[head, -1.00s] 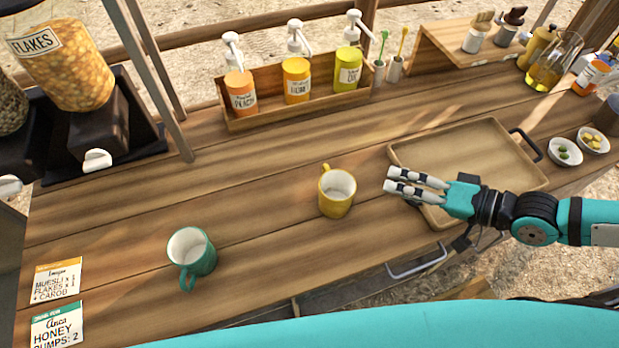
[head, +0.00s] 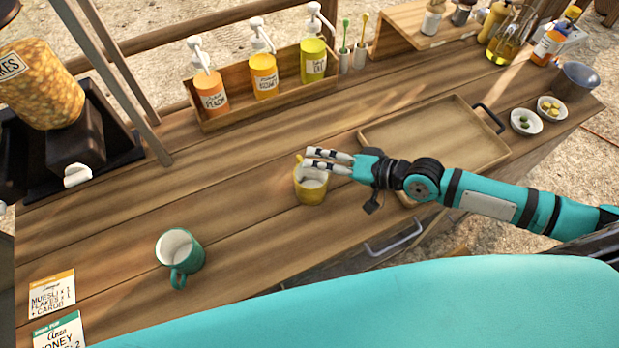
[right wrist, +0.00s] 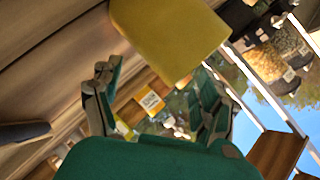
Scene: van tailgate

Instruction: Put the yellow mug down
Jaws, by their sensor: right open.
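The yellow mug (head: 311,193) stands upright on the wooden counter, near the middle of the head view. My right gripper (head: 307,158) is open, with its fingertips over the far part of the mug's rim in the picture. The fingers hide part of the rim and the handle side. In the right wrist view the yellow mug (right wrist: 168,32) fills the top middle, beyond the two spread fingers (right wrist: 158,85); nothing shows held between them. I cannot tell whether a finger touches the mug. My left gripper is not in view.
A green mug (head: 180,255) stands to the left on the counter. A wooden tray (head: 465,107) lies right, partly behind my right arm. A box with pump bottles (head: 264,76) stands behind. Two small bowls (head: 526,121) are at far right. The counter between the mugs is clear.

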